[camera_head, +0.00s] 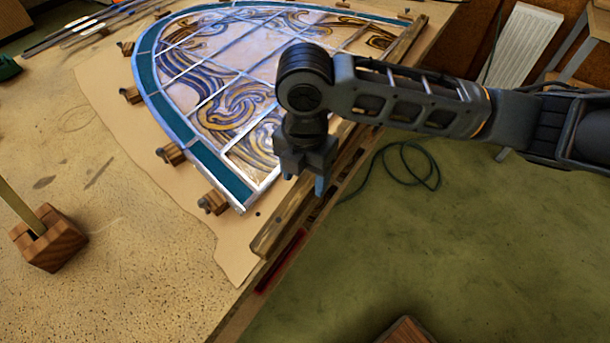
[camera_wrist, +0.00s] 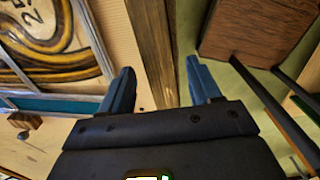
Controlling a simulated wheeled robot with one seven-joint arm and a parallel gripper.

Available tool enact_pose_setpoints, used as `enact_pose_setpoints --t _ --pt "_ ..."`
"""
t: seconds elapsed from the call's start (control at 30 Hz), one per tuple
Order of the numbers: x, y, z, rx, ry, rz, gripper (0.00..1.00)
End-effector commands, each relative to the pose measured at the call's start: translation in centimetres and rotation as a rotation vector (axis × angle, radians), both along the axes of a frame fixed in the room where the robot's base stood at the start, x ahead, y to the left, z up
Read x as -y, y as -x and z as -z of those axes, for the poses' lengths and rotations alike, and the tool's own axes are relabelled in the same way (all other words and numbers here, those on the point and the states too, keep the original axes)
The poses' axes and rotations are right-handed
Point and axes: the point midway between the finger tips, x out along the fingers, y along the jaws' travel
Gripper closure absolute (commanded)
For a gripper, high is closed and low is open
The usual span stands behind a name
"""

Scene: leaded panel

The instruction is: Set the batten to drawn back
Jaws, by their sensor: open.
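The batten (camera_head: 268,237) is a long wooden strip along the bench edge, beside the straight side of the leaded panel (camera_head: 225,80). A strip of bare paper shows between panel and batten in the wrist view. My gripper (camera_head: 304,180) is open and points down over the batten, whose middle it partly hides in the head view.
Small wooden blocks (camera_head: 170,154) hold the panel's curved edge. A wooden block with an upright stick (camera_head: 48,240) stands on the bench at left. A red strip (camera_head: 281,262) lies along the bench edge. Green floor with a coiled cable (camera_head: 410,170) is at right.

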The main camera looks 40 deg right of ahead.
Motion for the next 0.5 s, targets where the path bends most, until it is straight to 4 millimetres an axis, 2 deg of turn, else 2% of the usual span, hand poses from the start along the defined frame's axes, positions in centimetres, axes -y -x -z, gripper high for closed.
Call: enact_pose_setpoints --t 0.3,0.5 --pt "0.0 -0.1 -5.1 0.003 0.002 -0.003 0.37" --pt "0.0 0.0 -6.8 0.002 0.002 -0.002 0.37"
